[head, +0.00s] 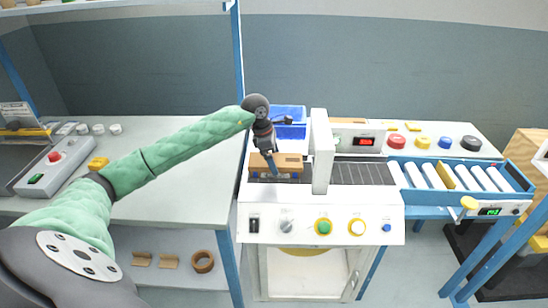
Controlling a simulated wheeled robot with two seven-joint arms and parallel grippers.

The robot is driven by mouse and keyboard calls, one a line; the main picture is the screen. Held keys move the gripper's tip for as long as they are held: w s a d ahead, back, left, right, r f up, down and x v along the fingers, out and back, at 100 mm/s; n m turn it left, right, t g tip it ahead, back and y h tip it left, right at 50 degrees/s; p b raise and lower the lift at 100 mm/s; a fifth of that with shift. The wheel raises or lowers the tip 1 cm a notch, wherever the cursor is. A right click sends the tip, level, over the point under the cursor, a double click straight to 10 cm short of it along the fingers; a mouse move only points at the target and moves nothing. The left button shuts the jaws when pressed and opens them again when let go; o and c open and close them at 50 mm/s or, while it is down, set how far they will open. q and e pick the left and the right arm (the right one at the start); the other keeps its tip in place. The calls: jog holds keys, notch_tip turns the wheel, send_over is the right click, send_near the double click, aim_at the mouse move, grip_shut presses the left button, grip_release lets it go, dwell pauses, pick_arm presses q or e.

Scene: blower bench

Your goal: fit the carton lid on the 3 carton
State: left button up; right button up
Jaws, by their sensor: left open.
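A brown cardboard piece (290,161) sits on the left end of the white machine's belt, left of the upright white housing. Whether it is a carton, a lid or both together is too small to tell. My left gripper (272,170) points down at this brown piece, its tips in front of it and covering part of it. It is open; whether the tips touch the cardboard I cannot tell. No carton marked 3 can be made out. My right gripper is not in view.
The white machine (320,222) has knobs and buttons in front. A blue bin (288,115) stands behind the gripper. A blue-framed roller conveyor (465,177) extends right. Brown pieces (141,259) and a tape roll (203,261) lie on the lower shelf. The left bench (180,170) has free room.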

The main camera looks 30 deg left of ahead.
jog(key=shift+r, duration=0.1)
pick_arm(q)
jog(key=shift+r, duration=0.15)
jog(key=shift+r+p, duration=0.6)
jog(key=shift+p, duration=0.25)
jog(key=shift+a+r+b, duration=0.25)
jog(key=shift+r+b, duration=0.2)
jog(key=shift+b, duration=0.15)
jog(key=b+v, duration=0.2)
jog(key=v, duration=0.8)
jog(key=shift+r, duration=0.25)
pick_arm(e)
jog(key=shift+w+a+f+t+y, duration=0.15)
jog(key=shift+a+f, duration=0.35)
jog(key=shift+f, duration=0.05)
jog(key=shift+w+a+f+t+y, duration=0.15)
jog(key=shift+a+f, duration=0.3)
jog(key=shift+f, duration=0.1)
pick_arm(q)
jog(key=shift+s, duration=0.15)
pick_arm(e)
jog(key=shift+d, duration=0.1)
